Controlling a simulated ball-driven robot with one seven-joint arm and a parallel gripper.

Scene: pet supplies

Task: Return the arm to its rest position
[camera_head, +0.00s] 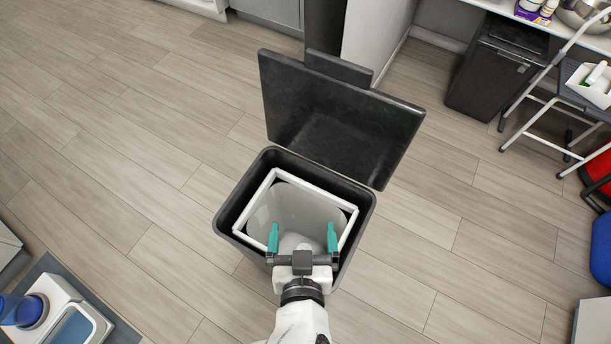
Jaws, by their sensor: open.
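My gripper (302,240) has two teal fingers spread wide apart, with nothing seen between them. It is over the near side of an open black bin (232,201). My white arm reaches up from the bottom edge of the picture to it. The bin's black lid (335,112) stands raised at the far side. A white square frame (318,192) lines the inside of the bin, around a pale grey inner container or liner. Something pale shows at the bottom between my fingers, too unclear to name. My gripper hides part of the bin's near rim.
A second black bin (492,75), closed, stands at the upper right beside a metal step stool (545,98) holding a white tray. A blue-and-white pet feeder (72,318) sits on a grey mat at the lower left. Blue and red objects line the right edge. The wood floor (130,130) at left is clear.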

